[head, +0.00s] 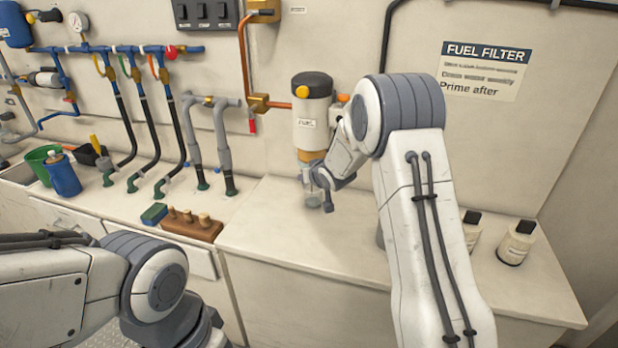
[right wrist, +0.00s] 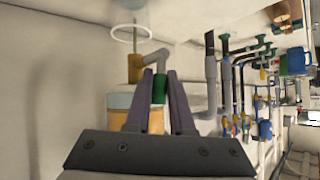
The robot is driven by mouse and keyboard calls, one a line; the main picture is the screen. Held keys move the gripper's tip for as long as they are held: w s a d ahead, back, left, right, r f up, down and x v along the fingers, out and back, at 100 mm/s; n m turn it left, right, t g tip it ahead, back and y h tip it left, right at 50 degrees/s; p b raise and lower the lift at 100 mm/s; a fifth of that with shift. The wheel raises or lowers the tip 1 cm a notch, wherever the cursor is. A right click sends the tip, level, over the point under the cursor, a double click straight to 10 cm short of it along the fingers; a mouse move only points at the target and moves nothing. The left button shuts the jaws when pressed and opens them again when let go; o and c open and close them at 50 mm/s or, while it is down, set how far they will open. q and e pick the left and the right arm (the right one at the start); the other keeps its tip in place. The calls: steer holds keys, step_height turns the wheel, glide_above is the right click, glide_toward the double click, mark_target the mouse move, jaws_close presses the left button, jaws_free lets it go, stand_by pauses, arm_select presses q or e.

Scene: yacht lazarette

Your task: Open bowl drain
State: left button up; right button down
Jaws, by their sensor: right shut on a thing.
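The fuel filter (head: 312,128) hangs on the wall in the head view, a cream canister with a black cap, yellow band and "FUEL" label. Its lower end is partly hidden by my right gripper (head: 314,178). In the right wrist view the dark fingers of my right gripper (right wrist: 162,80) are closed around a small green piece (right wrist: 160,88) below a grey elbow (right wrist: 156,62), beside an amber part (right wrist: 137,122). The green piece looks like the drain's handle; its turn position is unclear. My left gripper is out of view.
A copper pipe (head: 243,55) runs to the filter. Two small bottles (head: 515,243) stand at the right of the counter (head: 275,232). A brown block with pegs (head: 190,226) lies left. Hoses and valves (head: 150,125) fill the left wall.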

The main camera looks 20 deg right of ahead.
steer(key=shift+w+a+n+g+h+b, duration=0.2)
steer(key=shift+n+g+h+b, duration=0.1)
steer(key=shift+g+h+b, duration=0.25)
steer(key=c, duration=0.8)
jaws_free()
steer(key=p+v, duration=0.1)
steer(key=v, duration=0.9)
steer(key=shift+s+r, duration=0.1)
steer(key=shift+s, duration=0.2)
